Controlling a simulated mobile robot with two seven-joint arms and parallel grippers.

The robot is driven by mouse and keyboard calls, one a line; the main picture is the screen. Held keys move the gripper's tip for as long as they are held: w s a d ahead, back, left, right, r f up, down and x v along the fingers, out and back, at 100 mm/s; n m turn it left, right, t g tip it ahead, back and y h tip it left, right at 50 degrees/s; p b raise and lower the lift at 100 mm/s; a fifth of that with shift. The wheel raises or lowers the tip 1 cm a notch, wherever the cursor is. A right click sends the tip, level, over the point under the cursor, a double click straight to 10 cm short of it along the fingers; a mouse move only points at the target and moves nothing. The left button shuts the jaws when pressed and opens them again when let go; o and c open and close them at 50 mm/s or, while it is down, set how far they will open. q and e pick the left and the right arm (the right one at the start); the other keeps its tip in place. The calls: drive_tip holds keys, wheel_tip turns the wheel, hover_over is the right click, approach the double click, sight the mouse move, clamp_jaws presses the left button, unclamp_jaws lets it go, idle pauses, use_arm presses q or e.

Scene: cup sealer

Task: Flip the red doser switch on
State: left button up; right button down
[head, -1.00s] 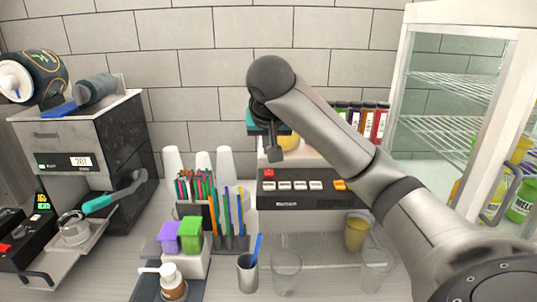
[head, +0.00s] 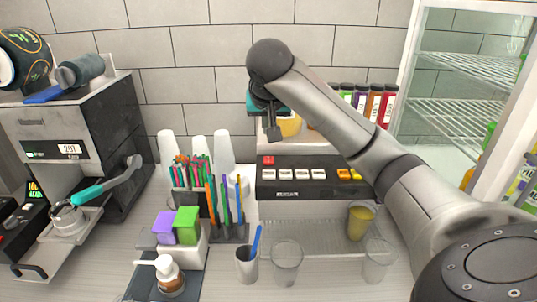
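A small red switch (head: 268,160) sits at the upper left of a black control panel (head: 330,189), above a row of white buttons (head: 294,174). Orange buttons (head: 349,174) are at the panel's right. My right gripper (head: 274,133) hangs downward just above and slightly right of the red switch in the picture, apart from it. Its fingers show as one narrow grey block, so I cannot tell whether they are open or shut. I see nothing held in it. My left gripper is not in view.
Dark-lidded bottles (head: 373,102) stand behind the panel, partly hidden by my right arm. Clear cups (head: 287,262) and a yellow-filled cup (head: 360,222) stand below it. A straw holder (head: 188,203) is to the left. A glass-sided fridge (head: 465,70) is at the right.

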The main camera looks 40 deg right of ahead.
drive_tip(key=p, duration=0.1)
hover_over(269, 160)
drive_tip(key=s+a, duration=0.1)
drive_tip(key=s, duration=0.1)
drive_tip(key=f, duration=0.6)
drive_tip(key=shift+w+a+f, duration=0.2)
drive_tip(key=shift+w+f, duration=0.05)
wheel_tip(269, 160, down, 2)
drive_tip(key=shift+s+a+f, duration=0.15)
drive_tip(key=shift+f, duration=0.05)
drive_tip(key=shift+f+p, duration=0.35)
drive_tip(key=shift+f, duration=0.35)
